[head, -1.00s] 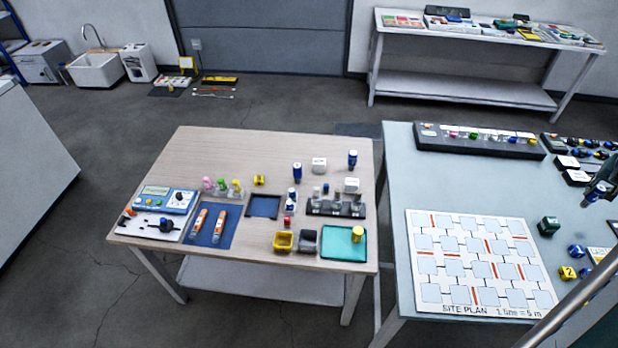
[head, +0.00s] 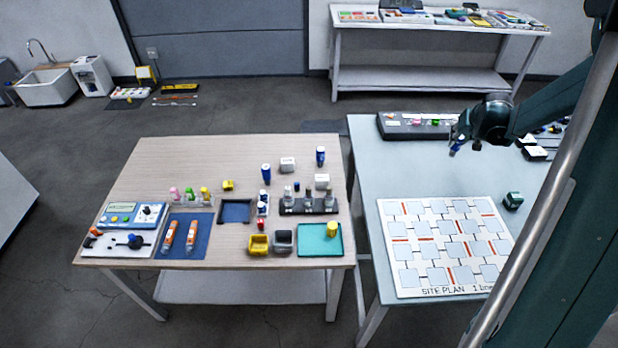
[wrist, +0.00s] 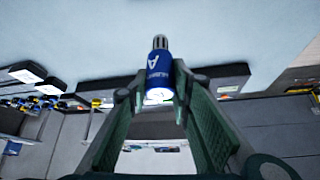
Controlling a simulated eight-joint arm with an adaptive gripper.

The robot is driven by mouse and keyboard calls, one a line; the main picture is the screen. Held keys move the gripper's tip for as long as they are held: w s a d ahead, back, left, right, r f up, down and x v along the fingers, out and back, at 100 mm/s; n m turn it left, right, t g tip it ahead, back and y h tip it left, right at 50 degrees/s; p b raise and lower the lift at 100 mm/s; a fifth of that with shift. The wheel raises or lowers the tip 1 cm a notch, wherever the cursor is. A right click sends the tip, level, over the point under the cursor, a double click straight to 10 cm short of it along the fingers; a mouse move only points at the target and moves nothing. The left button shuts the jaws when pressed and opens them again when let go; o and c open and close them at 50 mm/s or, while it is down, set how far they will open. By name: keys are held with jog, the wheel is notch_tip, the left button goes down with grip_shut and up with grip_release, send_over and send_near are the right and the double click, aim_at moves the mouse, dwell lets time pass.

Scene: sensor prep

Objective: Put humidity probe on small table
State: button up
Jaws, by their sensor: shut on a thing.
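My gripper (head: 462,138) is shut on a blue cylinder with a grey slotted tip, the humidity probe (head: 454,150). In the wrist view the probe (wrist: 158,72) sits between the fingertips, its blue body showing a white letter A and partly readable lettering. My gripper holds it in the air above the pale blue table (head: 365,180). The small table (head: 190,150), with a light wood top, stands to the left of that table, apart from the gripper. Similar blue cylinders (head: 266,174) stand upright on the small table.
The small table's back left is bare. Its front holds a teal tray (head: 308,250), yellow and grey bins (head: 258,244), a dark rack (head: 308,208) and a control panel (head: 130,216). A site plan board (head: 440,285) and a black rack (head: 430,133) lie on the blue table.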

jog(key=s+a+f+n+y+b, duration=0.1)
jog(key=a+n+y, duration=0.3)
jog(key=a, duration=4.5)
jog(key=s+n, duration=0.1)
jog(key=n, duration=0.4)
jog(key=shift+a+f+g+y, duration=0.25)
jog(key=shift+g+y, duration=0.15)
jog(key=shift+o, duration=0.2)
jog(key=s+a+n, duration=0.1)
jog(key=s+a, duration=0.2)
jog(key=a, duration=0.4)
jog(key=s+a+n+g+y, duration=0.1)
jog(key=s+a+n, duration=0.1)
jog(key=s+a, duration=0.2)
jog(key=s+a+n+g+y, duration=0.1)
jog(key=s+a, duration=0.3)
jog(key=a, duration=0.6)
jog(key=shift+a+f+n+b, duration=0.25)
jog(key=shift+a+n+b, duration=0.05)
jog(key=s+a+n+g+y, duration=0.1)
jog(key=s+a+n, duration=0.4)
jog(key=s+a, duration=1.2)
jog(key=shift+a+f+g+b, duration=0.15)
jog(key=shift+g+b, duration=0.15)
jog(key=shift+g, duration=0.4)
notch_tip(320, 180, down, 6)
jog(key=b, duration=0.1)
jog(key=shift+f, duration=0.15)
jog(key=shift+f, duration=0.1)
